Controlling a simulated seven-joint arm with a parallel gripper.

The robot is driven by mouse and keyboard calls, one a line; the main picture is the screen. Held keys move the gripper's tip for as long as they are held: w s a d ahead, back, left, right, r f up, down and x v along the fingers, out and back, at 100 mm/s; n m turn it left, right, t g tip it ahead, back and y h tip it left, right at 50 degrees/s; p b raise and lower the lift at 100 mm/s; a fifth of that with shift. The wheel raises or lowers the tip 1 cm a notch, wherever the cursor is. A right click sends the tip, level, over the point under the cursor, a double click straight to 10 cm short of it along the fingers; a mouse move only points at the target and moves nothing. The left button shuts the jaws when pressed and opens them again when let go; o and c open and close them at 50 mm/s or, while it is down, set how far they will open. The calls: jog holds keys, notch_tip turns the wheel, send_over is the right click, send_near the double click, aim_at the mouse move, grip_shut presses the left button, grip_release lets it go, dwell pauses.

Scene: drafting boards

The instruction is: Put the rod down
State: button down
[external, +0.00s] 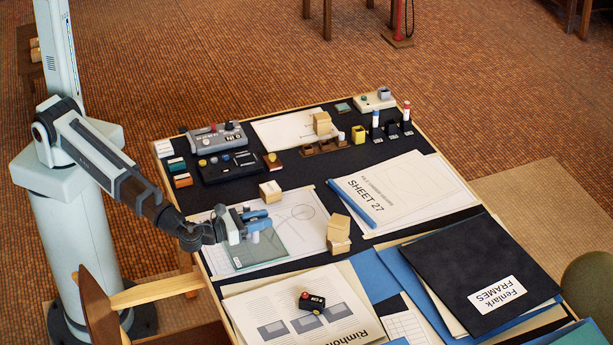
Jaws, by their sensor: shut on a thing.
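My gripper (258,220) is at the left part of the drafting table, with its blue fingers pointing right. It is over or just above a greenish see-through sheet (262,252) that lies on a drawing. The fingers are close together and shut on the rod. The rod itself is too small and too covered by the fingers to make out, so its tilt and whether it touches the surface cannot be told.
Wooden blocks (339,228) stand right of my gripper, and another block (270,190) is just behind it. A SHEET 27 booklet (385,185), grey device (214,137) and black folder (482,265) lie around.

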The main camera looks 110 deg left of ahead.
jog(key=shift+f, duration=1.55)
jog(key=shift+f, duration=0.15)
jog(key=c, duration=0.9)
grip_release()
jog(key=v, duration=1.2)
jog(key=shift+r, duration=0.2)
